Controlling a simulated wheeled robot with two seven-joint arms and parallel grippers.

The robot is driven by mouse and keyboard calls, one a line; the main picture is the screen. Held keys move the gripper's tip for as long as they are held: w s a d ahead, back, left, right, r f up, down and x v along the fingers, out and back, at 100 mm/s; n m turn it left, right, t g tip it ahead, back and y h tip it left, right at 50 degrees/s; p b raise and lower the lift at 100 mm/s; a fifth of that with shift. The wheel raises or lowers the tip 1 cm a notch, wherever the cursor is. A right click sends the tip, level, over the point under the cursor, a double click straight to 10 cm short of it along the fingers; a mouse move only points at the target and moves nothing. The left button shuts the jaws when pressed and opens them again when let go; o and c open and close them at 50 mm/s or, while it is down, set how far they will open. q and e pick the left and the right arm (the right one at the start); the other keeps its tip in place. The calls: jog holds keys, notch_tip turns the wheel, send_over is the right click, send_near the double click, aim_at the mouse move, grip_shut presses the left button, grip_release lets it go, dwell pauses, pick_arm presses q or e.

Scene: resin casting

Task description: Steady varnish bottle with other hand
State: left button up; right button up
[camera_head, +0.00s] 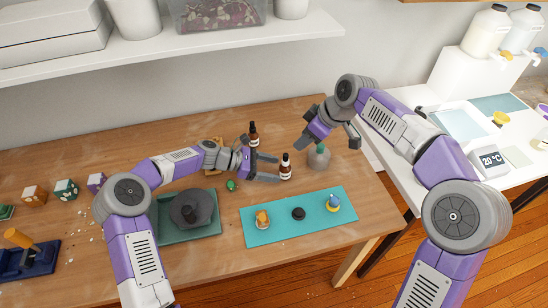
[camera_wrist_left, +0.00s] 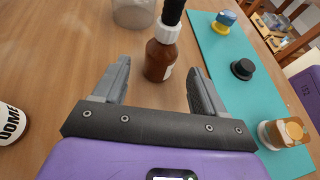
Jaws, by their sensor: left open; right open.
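A brown bottle with a white collar and black top (camera_head: 285,167) stands upright on the wooden table; it also shows in the left wrist view (camera_wrist_left: 160,58). My left gripper (camera_head: 267,168) is open, its fingers pointing at this bottle, which stands at the fingertips, between their lines. A second brown bottle (camera_head: 253,135) stands behind; a labelled bottle shows at the left edge of the wrist view (camera_wrist_left: 12,122). I cannot read which one is varnish.
A teal mat (camera_head: 275,233) in front holds an orange-topped piece (camera_head: 262,220), a black knob-like piece (camera_head: 298,214) and a blue-and-yellow piece (camera_head: 333,203). A dark round pot (camera_head: 190,210) sits on a green tray at left. A small green object (camera_head: 231,184) lies near my left wrist.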

aim_at(284, 172)
pick_arm(q)
jog(key=shift+x, duration=2.4)
jog(key=c, duration=1.1)
jog(key=shift+c, duration=0.4)
jog(key=shift+f, duration=0.1)
